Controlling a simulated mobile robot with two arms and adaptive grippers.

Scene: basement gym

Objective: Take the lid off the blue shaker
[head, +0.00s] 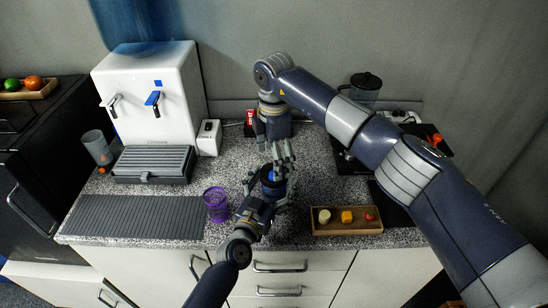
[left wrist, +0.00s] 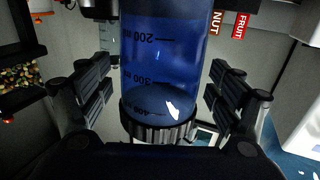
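The blue shaker (head: 267,187) stands upright on the speckled counter; my grippers partly cover it in the head view. In the left wrist view the shaker (left wrist: 165,60) is translucent blue with upside-down volume marks and a dark ribbed ring (left wrist: 158,128) at one end. My left gripper (head: 268,203) reaches it from the front. Its fingers lie on both sides of the body, close against it, in the left wrist view (left wrist: 161,88). Contact with the lid cannot be made out.
A purple cup (head: 216,204) stands left of the shaker. A wooden tray (head: 347,228) with small items lies to the right. A white dispenser (head: 145,90) and a grey grooved mat (head: 135,218) are at the left. A dark-lidded jar (head: 366,88) stands behind my right arm.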

